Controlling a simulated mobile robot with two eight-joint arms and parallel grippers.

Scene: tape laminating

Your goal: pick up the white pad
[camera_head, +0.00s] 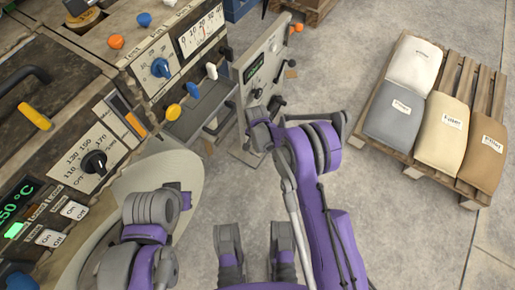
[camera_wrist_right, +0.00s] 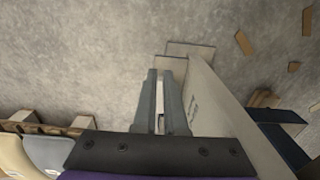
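The pallet (camera_head: 484,90) also carries a grey sack (camera_head: 393,115), a beige sack (camera_head: 442,133) and a brown sack (camera_head: 484,152). A machine with knobs (camera_head: 93,162) and levers fills the left side. Its side panel (camera_head: 262,62) stands close to my right arm. Open concrete floor lies before the pallet.

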